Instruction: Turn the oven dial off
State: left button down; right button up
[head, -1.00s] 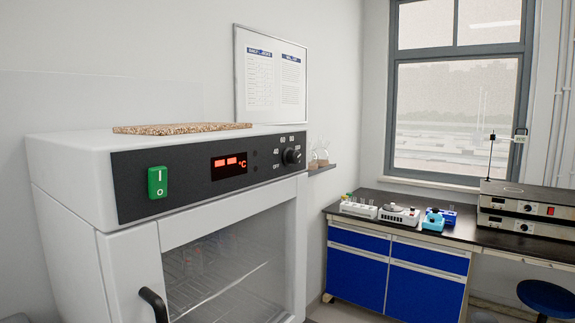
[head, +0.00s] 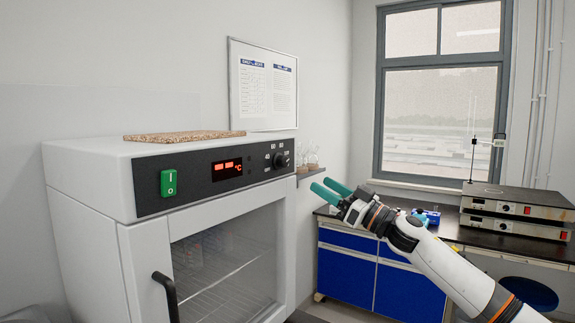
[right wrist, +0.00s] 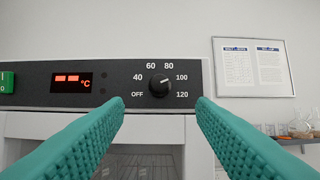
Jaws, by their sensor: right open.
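The oven (head: 125,185) stands at the left in the head view, with a dark control panel along its top front. Its black dial (head: 281,159) is at the panel's right end. In the right wrist view the dial (right wrist: 159,86) sits amid the marks OFF, 40, 60, 80, 100 and 120, and its pointer line aims up and right, between 80 and 100. My right gripper (head: 327,190) is open and empty, to the right of the dial and apart from it. In the right wrist view its teal fingers (right wrist: 160,103) spread below and either side of the dial. My left gripper is not in view.
A green switch (head: 168,183) and a red display (head: 227,169) share the panel. A cork board (head: 185,136) lies on the oven. A small shelf with glassware (head: 308,170) is beyond the dial. A blue-fronted bench (head: 345,271) stands behind my right arm.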

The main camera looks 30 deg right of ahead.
aim_at(286, 163)
jog(key=p+x, duration=0.4)
jog(key=x, duration=0.5)
jog(key=shift+w+a+r+p, duration=0.1)
jog(key=shift+w+r+p, duration=0.15)
jog(key=shift+p, duration=0.1)
jog(key=shift+w+a+r, duration=0.1)
jog(key=shift+w+a, duration=0.15)
jog(key=shift+w, duration=0.4)
jog(key=c, duration=1)
jog(key=shift+o, duration=0.2)
jog(key=shift+n+p, duration=0.3)
